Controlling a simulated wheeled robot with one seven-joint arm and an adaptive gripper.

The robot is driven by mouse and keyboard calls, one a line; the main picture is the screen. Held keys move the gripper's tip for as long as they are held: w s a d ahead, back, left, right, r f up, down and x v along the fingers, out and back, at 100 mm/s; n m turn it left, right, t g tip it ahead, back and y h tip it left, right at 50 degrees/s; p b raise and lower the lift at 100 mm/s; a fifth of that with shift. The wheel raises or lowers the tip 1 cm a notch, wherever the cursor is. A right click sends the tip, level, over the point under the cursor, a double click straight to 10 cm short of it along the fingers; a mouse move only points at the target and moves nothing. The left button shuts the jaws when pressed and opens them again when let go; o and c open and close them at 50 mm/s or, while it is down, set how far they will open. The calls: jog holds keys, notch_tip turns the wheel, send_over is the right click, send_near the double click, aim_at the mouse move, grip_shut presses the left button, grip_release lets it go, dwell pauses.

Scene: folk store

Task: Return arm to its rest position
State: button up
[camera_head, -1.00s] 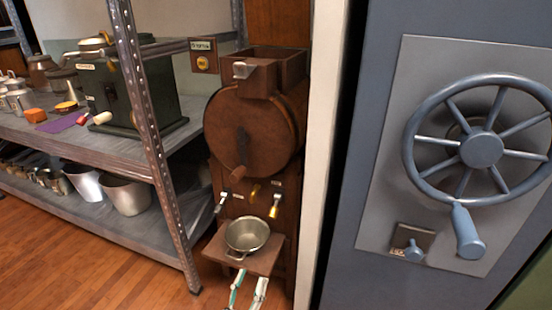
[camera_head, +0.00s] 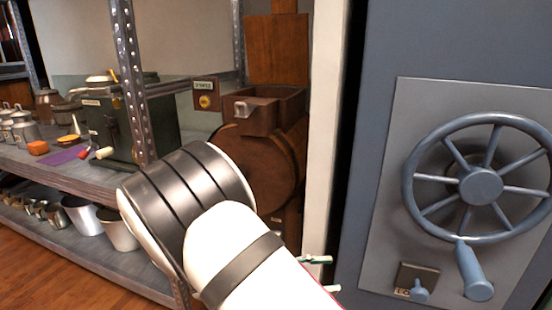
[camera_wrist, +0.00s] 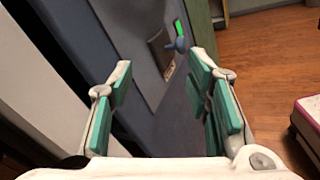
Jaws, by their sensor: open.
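My gripper (camera_wrist: 160,90) is open and empty in the wrist view, its teal-padded fingers spread apart. It faces the blue-grey cabinet, whose small blue knob (camera_wrist: 178,44) shows beyond the fingertips. In the head view my white and dark arm is raised across the lower middle, in front of the round wooden machine (camera_head: 262,160). Only bits of the gripper (camera_head: 318,260) show there, behind the arm. The arm hides the machine's lower part. The metal pot seen earlier on its ledge is not visible now.
The blue-grey cabinet with a spoked handwheel (camera_head: 481,186) stands at right. A metal shelf (camera_head: 100,178) with pots, canisters and a dark green machine (camera_head: 160,125) stands at left. Wooden floor (camera_wrist: 255,55) is open at the wrist view's upper right.

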jog(key=s+d+r+m+g+y, duration=0.6)
jog(key=s+d+r+m+y, duration=0.3)
jog(key=s+r, duration=0.35)
jog(key=s+r+m+t+y, duration=0.3)
jog(key=s+m+t+y, duration=0.45)
jog(key=s, duration=0.95)
notch_tip(320, 180, up, 29)
jog(key=n+t+y+p, duration=0.1)
jog(key=n+p, duration=0.1)
jog(key=p, duration=2.5)
jog(key=shift+s+d+p, duration=0.25)
jog(key=shift+d+p, duration=0.05)
jog(key=shift+p, duration=0.05)
